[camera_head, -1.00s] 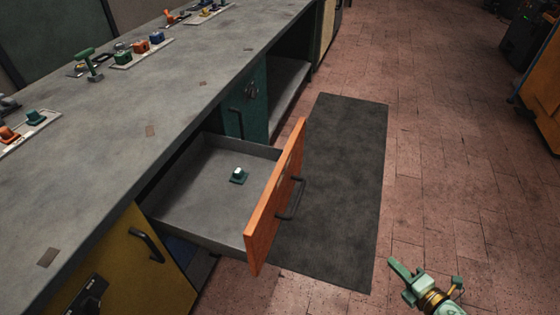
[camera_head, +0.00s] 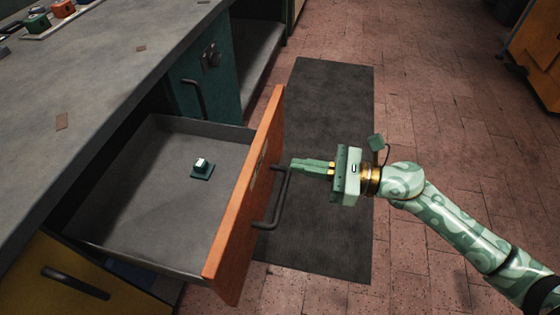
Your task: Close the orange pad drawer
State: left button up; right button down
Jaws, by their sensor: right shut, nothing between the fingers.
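The orange pad drawer (camera_head: 233,233) stands pulled out of the grey bench, with its orange front facing right and a dark bar handle (camera_head: 274,205) on it. A small dark green block with a white top (camera_head: 202,168) lies on the drawer floor. My right gripper (camera_head: 293,165) is shut and empty. Its fingertips are at the upper end of the handle, close to the drawer front; I cannot tell if they touch. My left gripper is not in view.
The grey benchtop (camera_head: 95,90) runs along the left. A teal door (camera_head: 205,85) is behind the drawer and a yellow front (camera_head: 45,275) is nearer. A dark mat (camera_head: 325,110) lies on the clear brick floor. An orange cabinet (camera_head: 540,65) stands far right.

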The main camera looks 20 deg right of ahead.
aim_at(266, 160)
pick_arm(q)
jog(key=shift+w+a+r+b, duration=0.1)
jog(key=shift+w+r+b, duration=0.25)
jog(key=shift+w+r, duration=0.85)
pick_arm(e)
jog(key=shift+x, duration=2.35)
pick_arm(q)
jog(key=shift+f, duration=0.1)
pick_arm(e)
jog(key=shift+w, duration=0.1)
